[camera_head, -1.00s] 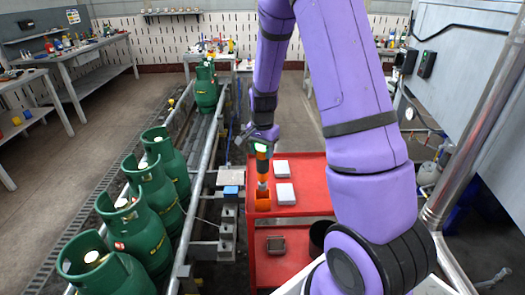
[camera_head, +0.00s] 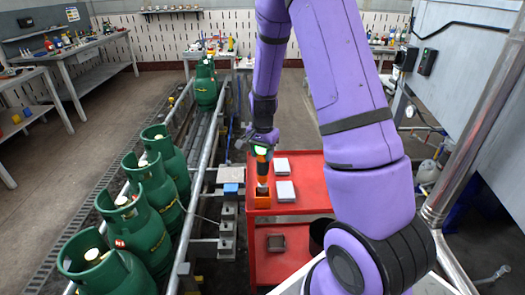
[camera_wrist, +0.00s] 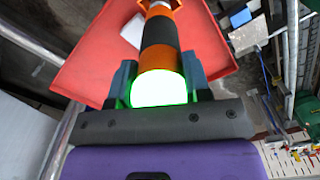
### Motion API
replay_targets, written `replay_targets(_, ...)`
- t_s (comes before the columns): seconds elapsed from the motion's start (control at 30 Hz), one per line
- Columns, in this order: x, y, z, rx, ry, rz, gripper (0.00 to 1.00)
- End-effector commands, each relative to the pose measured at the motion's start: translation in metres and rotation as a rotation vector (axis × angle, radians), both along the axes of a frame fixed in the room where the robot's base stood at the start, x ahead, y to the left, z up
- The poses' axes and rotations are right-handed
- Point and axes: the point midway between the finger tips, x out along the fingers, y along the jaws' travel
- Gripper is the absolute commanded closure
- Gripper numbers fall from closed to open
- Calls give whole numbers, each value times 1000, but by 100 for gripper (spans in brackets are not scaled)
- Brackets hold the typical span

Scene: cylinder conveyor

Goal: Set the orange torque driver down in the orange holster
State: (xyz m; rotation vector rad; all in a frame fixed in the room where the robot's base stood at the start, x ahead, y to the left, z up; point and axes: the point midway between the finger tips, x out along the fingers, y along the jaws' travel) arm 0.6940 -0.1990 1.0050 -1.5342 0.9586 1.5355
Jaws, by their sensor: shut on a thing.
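The orange torque driver (camera_head: 262,168) is upright in my gripper (camera_head: 262,150), above the red cart's upper shelf. In the wrist view the driver (camera_wrist: 160,55) has orange and black bands and a white end glowing green, between the two fingers of my gripper (camera_wrist: 158,82), which is shut on it. The orange holster (camera_head: 262,197) stands on the shelf's left side, directly under the driver. The driver's lower end meets the holster's top, and its thin shaft is hidden there. I cannot tell how deep it sits.
Two pale boxes (camera_head: 285,190) lie on the red cart (camera_head: 312,175) just right of the holster. A dark square object (camera_head: 276,242) sits on the lower shelf. The conveyor rail (camera_head: 200,165) and several green cylinders (camera_head: 154,190) stand to the left.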

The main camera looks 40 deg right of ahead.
Motion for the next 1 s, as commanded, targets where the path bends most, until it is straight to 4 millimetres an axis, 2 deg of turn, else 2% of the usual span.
replay_targets(1.0, 0, 0, -34, 0, -1, 0, 94)
